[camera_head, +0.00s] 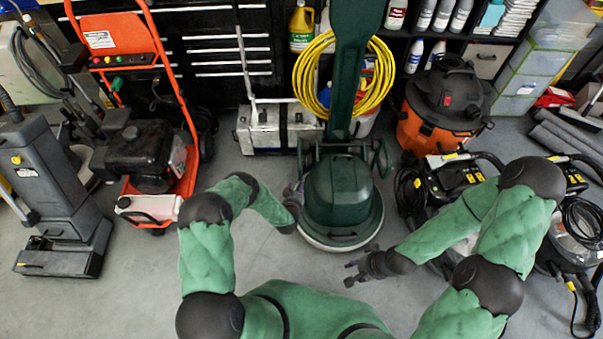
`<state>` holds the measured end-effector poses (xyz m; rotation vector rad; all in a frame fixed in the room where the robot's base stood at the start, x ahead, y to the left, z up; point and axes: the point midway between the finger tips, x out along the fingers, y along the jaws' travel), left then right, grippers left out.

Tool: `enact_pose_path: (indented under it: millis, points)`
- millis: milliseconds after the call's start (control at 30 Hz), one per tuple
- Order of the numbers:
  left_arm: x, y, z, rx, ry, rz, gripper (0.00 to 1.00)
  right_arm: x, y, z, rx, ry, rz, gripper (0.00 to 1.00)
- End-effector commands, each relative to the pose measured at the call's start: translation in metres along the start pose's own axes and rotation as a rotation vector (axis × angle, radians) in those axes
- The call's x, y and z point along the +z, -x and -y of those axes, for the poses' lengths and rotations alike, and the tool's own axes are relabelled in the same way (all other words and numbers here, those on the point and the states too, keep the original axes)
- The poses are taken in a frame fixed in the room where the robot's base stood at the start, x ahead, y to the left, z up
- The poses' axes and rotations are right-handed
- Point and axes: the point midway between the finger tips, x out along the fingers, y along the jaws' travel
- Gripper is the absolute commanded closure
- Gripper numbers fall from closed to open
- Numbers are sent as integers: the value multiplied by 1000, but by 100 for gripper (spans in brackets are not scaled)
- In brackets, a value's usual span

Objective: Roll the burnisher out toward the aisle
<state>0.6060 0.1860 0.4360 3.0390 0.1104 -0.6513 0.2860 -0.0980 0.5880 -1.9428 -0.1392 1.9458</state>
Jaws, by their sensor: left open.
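The burnisher (338,190) is a dark green floor machine with a round pad housing and a tall green handle column (350,70). It stands upright on the floor at the middle of the head view, and a yellow cord hangs coiled around its handle. My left gripper (294,196) is open at the left side of the burnisher's housing; I cannot tell whether it touches. My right gripper (353,272) is open and empty over bare floor, in front of the burnisher and a little to its right, apart from it.
An orange pressure washer (150,150) and a grey upright machine (58,195) stand at the left. An orange and black vacuum (440,110) stands close behind right, with black and yellow machines (455,180) at the right. Shelves and a black tool cabinet (225,50) close the back. Front floor is clear.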

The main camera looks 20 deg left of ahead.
Motion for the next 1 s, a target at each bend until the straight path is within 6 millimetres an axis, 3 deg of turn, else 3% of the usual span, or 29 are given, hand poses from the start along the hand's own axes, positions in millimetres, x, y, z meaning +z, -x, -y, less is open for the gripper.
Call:
enact_pose_path:
  millis: [267,700,1000]
  points:
    - [-2,-19,4,-14,-14,-36,41,-1,-8,-3,0,0,-1,60]
    - [-2,-92,4,-13,-12,-33,41,-2,-42,-15,0,0,-1,60]
    - [-5,-111,5,-13,-11,-31,41,-2,-50,-18,0,0,-1,60]
